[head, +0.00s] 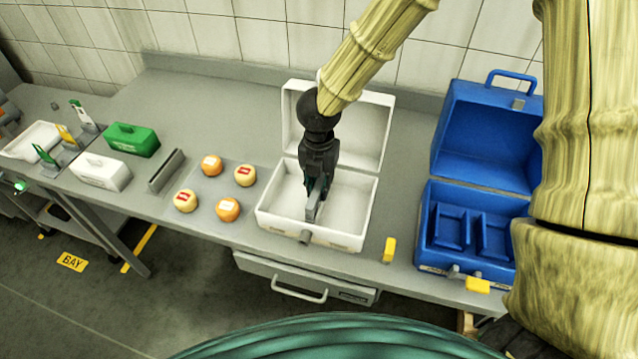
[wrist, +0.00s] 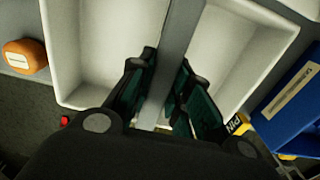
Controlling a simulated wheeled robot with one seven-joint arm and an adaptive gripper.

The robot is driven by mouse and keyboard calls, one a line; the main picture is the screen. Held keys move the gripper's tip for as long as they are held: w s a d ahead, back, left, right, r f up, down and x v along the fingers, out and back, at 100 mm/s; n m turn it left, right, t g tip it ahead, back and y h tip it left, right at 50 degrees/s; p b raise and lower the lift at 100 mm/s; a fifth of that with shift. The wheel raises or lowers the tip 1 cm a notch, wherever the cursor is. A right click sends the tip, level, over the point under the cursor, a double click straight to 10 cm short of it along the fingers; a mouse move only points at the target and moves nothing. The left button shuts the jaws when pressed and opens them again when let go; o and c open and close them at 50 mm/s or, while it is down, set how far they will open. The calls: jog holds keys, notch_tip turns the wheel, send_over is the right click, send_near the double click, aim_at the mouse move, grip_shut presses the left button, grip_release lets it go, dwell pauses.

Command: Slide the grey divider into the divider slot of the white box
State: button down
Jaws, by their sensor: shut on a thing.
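The white box (head: 345,237) stands open on the bench with its lid (head: 360,120) raised at the back. My gripper (head: 316,190) points down over the middle of the box and is shut on the grey divider (head: 312,211). In the wrist view the divider (wrist: 182,35) runs as a grey strip between the green-padded fingers, with white box floor (wrist: 230,45) on both sides. It lies front to back across the box's middle. The divider slot is hidden, so I cannot tell whether the divider is seated in it.
A blue box (head: 428,240) with inner compartments stands open at right. Several cheese wheels (head: 228,209) sit on a grey mat left of the white box. A dark grey holder (head: 166,170), a white case (head: 101,173) and a green case (head: 132,139) stand farther left.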

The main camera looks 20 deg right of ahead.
jog(key=shift+f, duration=0.4)
jog(key=c, duration=1.3)
grip_release()
jog(key=shift+o, duration=0.2)
jog(key=shift+r, duration=0.1)
notch_tip(320, 180, up, 12)
jog(key=shift+s+a, duration=0.1)
